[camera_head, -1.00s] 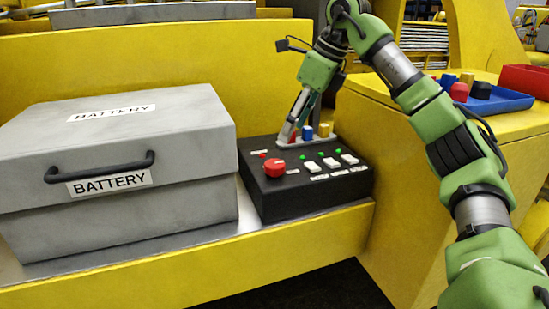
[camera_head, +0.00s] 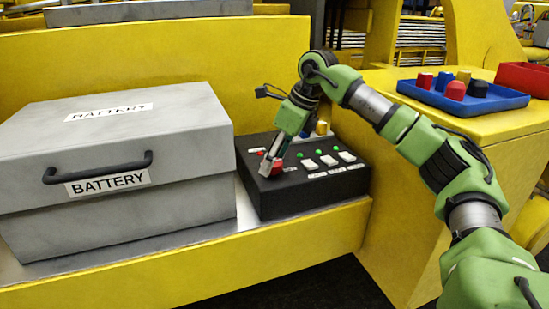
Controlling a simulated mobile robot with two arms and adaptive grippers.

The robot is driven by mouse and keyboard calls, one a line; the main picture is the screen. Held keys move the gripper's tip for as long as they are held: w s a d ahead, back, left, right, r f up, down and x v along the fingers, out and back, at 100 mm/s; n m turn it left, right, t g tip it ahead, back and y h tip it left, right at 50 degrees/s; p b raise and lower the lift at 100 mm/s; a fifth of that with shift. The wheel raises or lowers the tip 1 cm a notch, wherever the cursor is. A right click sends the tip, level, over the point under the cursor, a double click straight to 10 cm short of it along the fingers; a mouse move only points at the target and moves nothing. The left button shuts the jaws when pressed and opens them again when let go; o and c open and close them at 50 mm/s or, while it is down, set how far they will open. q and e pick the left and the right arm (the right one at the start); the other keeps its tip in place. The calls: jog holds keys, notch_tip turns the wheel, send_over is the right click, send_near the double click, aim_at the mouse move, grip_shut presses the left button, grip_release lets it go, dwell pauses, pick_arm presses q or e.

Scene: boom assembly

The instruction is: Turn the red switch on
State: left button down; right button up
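The black control box (camera_head: 312,194) stands on the ledge to the right of the grey battery case. The red switch, a round red knob (camera_head: 277,168), is at the left of the box's top and is mostly hidden by my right gripper. My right gripper (camera_head: 268,168) points down with its fingertips at the knob, touching it or just above it; I cannot tell which. Whether its fingers are closed around the knob is too small to tell. A small red light (camera_head: 261,153) shows behind the fingertips. My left gripper is not in view.
The grey battery case (camera_head: 115,220) stands close to the left of the box. White switches (camera_head: 328,160) with green lights are on the box's right half. Coloured pegs (camera_head: 322,128) stand at its back. A blue tray (camera_head: 500,103) and a red bin (camera_head: 525,76) are at right.

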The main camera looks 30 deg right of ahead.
jog(key=c, duration=0.8)
jog(key=shift+r, duration=0.1)
jog(key=shift+r+n+p, duration=0.1)
jog(key=shift+n+p, duration=0.5)
jog(key=shift+p, duration=0.3)
jog(key=n+g+y+p, duration=0.1)
jog(key=n+p, duration=0.2)
jog(key=n+g+y+p, duration=0.1)
jog(key=n+p, duration=0.3)
jog(key=shift+w+d+g, duration=0.1)
jog(key=shift+w+g, duration=0.1)
jog(key=shift+g, duration=0.1)
jog(key=n+p, duration=0.1)
jog(key=n, duration=0.1)
jog(key=n+g+p, duration=0.1)
jog(key=n+p, duration=0.1)
jog(key=shift+w+n+g, duration=0.15)
jog(key=shift+n+g, duration=0.15)
jog(key=shift+n+g+p, duration=0.4)
jog(key=shift+n+g, duration=0.2)
jog(key=shift+n, duration=0.9)
jog(key=shift+f+n, duration=0.2)
jog(key=shift+n, duration=0.2)
